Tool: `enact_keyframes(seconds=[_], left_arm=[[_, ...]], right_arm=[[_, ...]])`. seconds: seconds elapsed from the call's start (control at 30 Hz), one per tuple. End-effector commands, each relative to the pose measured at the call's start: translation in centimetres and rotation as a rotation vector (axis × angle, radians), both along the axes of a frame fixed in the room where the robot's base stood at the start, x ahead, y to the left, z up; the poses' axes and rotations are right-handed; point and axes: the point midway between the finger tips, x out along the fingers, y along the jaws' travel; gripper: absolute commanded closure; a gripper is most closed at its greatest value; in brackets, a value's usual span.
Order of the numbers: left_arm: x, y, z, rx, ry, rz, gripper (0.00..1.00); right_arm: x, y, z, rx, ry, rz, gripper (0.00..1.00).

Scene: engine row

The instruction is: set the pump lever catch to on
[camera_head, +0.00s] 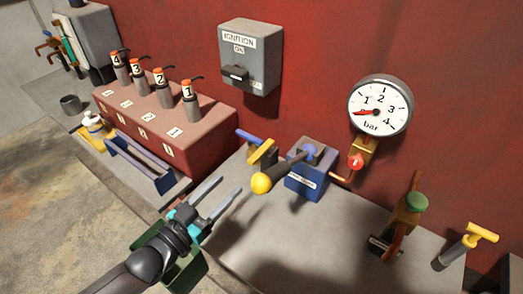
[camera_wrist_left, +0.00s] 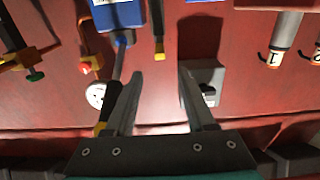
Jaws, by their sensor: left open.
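The blue pump box (camera_head: 310,172) stands on the grey bench below the gauge. Its dark lever tilts toward the left and ends in a yellow knob (camera_head: 261,183). A yellow piece with a blue handle (camera_head: 250,137) sits just left of the box. I cannot tell which part is the catch or how it is set. My left gripper (camera_head: 228,186) is open and empty, left of the knob and apart from it. In the left wrist view, the blue box (camera_wrist_left: 118,14) is at the upper left and the lever passes beside one finger. My right gripper is not in view.
A round gauge (camera_head: 380,106) and the grey ignition box (camera_head: 250,60) are on the red wall. Several numbered cylinders stand on a red block (camera_head: 190,145) at the left. A green-topped valve (camera_head: 412,204) and a yellow T-handle (camera_head: 478,233) stand at the right.

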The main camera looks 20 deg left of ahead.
Motion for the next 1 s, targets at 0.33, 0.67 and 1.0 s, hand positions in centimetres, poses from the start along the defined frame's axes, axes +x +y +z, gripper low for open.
enact_keyframes(seconds=[0.33,0.67,1.0], left_arm=[[4.5,-1.6,0.1,0.0,-0.002,0.0,0.45],[9.2,-3.4,0.1,0.0,-0.002,0.0,0.45],[13.1,-4.7,0.0,0.001,0.001,0.001,0.45]], right_arm=[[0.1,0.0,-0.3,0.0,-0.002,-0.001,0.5],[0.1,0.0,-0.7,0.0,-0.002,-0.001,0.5],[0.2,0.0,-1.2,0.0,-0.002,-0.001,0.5]])
